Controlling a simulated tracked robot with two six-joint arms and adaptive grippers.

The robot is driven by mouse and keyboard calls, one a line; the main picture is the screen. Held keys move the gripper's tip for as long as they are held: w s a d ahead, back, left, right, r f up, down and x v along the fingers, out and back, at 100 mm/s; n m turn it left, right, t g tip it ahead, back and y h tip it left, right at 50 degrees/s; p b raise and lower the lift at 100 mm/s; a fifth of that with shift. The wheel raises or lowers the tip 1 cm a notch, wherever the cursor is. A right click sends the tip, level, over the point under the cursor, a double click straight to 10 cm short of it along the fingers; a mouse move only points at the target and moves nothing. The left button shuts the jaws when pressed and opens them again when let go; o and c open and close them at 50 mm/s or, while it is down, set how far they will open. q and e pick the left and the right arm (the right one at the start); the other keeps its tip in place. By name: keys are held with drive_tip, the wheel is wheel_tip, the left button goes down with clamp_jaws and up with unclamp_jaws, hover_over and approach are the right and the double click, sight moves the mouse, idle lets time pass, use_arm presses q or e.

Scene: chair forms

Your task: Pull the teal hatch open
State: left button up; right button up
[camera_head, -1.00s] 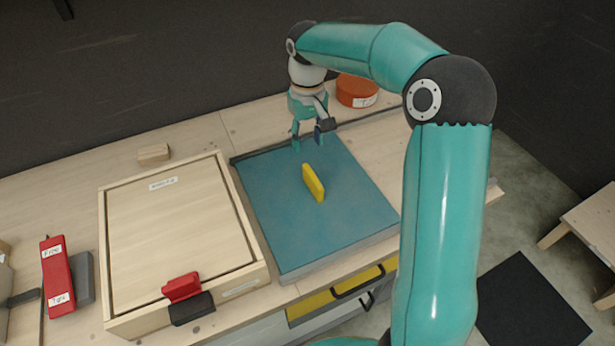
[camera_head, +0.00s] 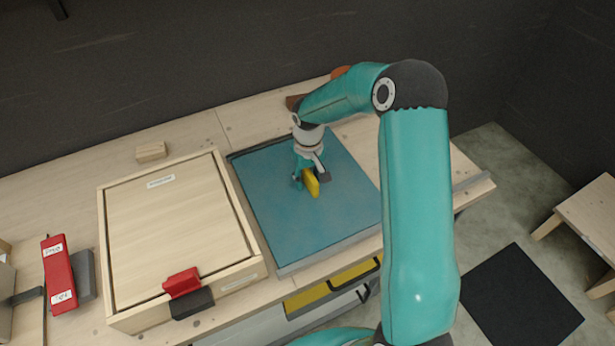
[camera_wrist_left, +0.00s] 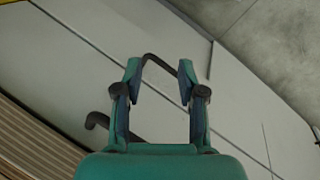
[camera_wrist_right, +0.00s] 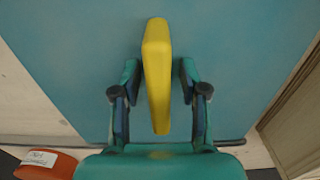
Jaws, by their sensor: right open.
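The teal hatch (camera_head: 290,220) is a flat panel lying in the bench top, and it looks closed. Its yellow handle (camera_head: 312,186) stands up near the middle. My right gripper (camera_head: 310,178) is at the handle, pointing down. In the right wrist view, the handle (camera_wrist_right: 157,80) is between the two fingers of the gripper (camera_wrist_right: 158,85), with a gap on each side. The fingers are open. My left gripper (camera_wrist_left: 160,80) shows only in its wrist view, with fingers apart and nothing held, in front of pale panels with a dark bar handle (camera_wrist_left: 165,62).
Left of the hatch is a wooden box lid (camera_head: 175,225) with a red catch (camera_head: 182,282). A red labelled block (camera_head: 59,275) lies farther left. An orange round tin (camera_wrist_right: 46,163) is behind the hatch.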

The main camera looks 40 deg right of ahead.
drive_tip(key=shift+c, duration=0.2)
clamp_jaws()
idle(0.3)
